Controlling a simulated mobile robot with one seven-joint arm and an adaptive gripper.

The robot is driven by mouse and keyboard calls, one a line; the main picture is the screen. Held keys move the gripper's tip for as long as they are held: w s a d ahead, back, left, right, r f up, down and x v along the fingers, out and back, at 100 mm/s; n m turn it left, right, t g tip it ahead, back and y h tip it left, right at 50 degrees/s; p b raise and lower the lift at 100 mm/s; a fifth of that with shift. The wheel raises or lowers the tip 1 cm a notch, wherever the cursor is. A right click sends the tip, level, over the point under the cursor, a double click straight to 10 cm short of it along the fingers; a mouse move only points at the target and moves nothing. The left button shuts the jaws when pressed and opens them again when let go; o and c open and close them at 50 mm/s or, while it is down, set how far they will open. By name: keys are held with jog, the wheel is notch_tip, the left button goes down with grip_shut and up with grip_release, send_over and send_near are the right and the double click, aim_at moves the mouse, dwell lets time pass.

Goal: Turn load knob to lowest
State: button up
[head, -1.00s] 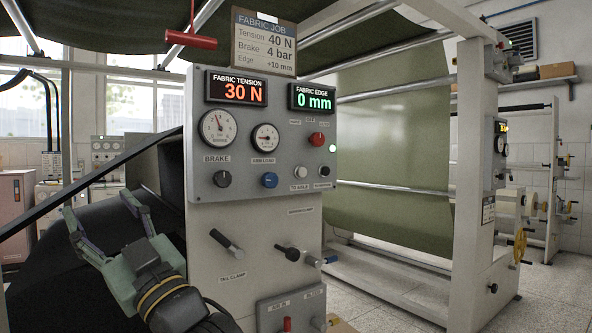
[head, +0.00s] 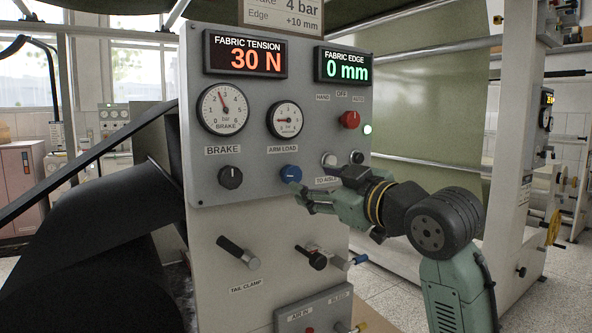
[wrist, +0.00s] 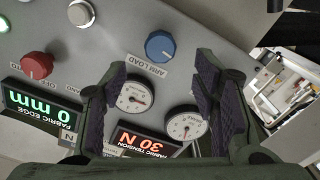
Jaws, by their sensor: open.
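The load knob is the blue knob (head: 290,173) below the ARM LOAD label on the grey control panel (head: 215,182). Its gauge (head: 285,119) is above it, with the needle pointing left. My gripper (head: 305,198) is open and empty, at the lower right of the blue knob in the head view. In the wrist view the blue knob (wrist: 160,46) lies between and just beyond the fingertips of my gripper (wrist: 162,72).
A black brake knob (head: 230,176) is to the left. A red selector (head: 349,119) and a round pale button (head: 329,159) are on the right. The tail clamp handle (head: 238,252) and another black handle (head: 311,257) stick out below the panel.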

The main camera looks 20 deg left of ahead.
aim_at(294, 176)
jog(key=p+x, duration=0.2)
jog(key=x, duration=0.7)
jog(key=shift+p, duration=0.3)
jog(key=shift+c, duration=0.2)
jog(key=c, duration=1.1)
